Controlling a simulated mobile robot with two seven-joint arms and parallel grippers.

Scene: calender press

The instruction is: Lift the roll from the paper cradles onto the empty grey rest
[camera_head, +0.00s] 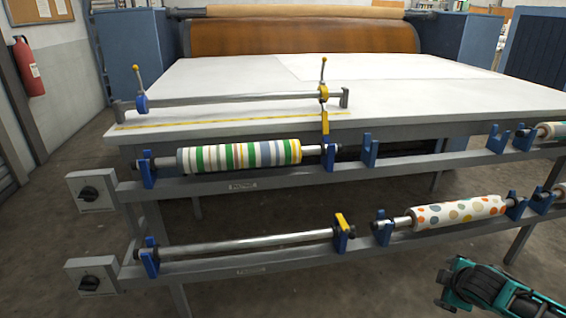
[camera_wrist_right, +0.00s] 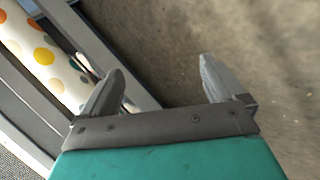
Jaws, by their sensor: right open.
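A white roll with coloured dots (camera_head: 460,212) lies in blue cradles on the lower grey rail (camera_head: 290,258); it also shows at the upper left of the right wrist view (camera_wrist_right: 40,52). A striped roll (camera_head: 238,155) lies in blue cradles on the upper grey rail (camera_head: 270,176). Empty blue cradles (camera_head: 370,151) stand right of it. Rail labels are too small to read, and I cannot tell which support is the grey rest. My right gripper (camera_head: 443,290) is open and empty, in front of and below the dotted roll; its jaws (camera_wrist_right: 160,85) are apart over the floor. My left gripper is out of view.
A bare metal bar (camera_head: 245,243) lies on the lower rail at left. Another bar with yellow-topped handles (camera_head: 232,98) stands on the white table (camera_head: 220,75). More rolls (camera_head: 551,131) are cut off at the right edge. Switch boxes (camera_head: 92,191) jut out left. The floor in front is clear.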

